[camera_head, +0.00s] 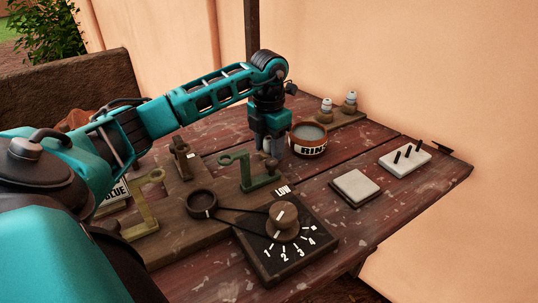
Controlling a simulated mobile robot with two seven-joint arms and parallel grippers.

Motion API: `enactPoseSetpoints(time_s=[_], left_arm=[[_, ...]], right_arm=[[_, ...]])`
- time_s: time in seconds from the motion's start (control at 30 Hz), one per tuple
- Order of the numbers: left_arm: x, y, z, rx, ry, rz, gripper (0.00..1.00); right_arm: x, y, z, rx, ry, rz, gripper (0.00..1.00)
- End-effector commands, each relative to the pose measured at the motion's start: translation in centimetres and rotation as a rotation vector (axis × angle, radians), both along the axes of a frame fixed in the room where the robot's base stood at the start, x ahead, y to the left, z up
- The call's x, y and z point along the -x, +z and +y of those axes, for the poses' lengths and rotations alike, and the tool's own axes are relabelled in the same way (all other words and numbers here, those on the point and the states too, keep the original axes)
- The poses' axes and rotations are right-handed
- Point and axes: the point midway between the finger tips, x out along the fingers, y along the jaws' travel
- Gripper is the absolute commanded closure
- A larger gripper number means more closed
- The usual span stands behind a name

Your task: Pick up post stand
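A white block with three black upright pegs (405,160), which looks like the post stand, lies on the right part of the table near its edge. My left gripper (268,146) points down over the middle of the table, just left of a round pot. It is well to the left of the post stand, with the pot between them. Its fingertips are small and partly hidden, so I cannot tell whether they are open or shut. My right gripper is not in view.
The round pot (308,139) has a partly readable label. A pale square tile (356,188) lies left of the post stand. A dial board (285,240), a green bracket (262,178) and a brass bracket (140,213) stand nearer. Two small bottles sit on a wooden board (343,119) behind.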

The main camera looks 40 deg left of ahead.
Motion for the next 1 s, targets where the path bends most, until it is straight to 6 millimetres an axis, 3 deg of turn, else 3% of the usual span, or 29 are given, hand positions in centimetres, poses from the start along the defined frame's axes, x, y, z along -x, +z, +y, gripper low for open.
enactPoseSetpoints(time_s=[0.23, 0.63, 0.87, 1.0], left_arm=[[0.0, 0.0, 0.0, 0.0, 0.0, -0.001, 0.74], [-0.1, 1.1, 0.0, -0.001, 0.001, -0.003, 0.75], [-0.1, 5.0, 0.1, -0.001, 0.001, -0.006, 0.75], [-0.1, 8.9, 0.0, -0.001, 0.0, -0.007, 0.75]], right_arm=[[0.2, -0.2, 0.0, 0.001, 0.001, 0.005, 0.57], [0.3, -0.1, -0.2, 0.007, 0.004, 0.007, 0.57], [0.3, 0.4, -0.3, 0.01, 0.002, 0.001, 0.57], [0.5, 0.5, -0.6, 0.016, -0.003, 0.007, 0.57]])
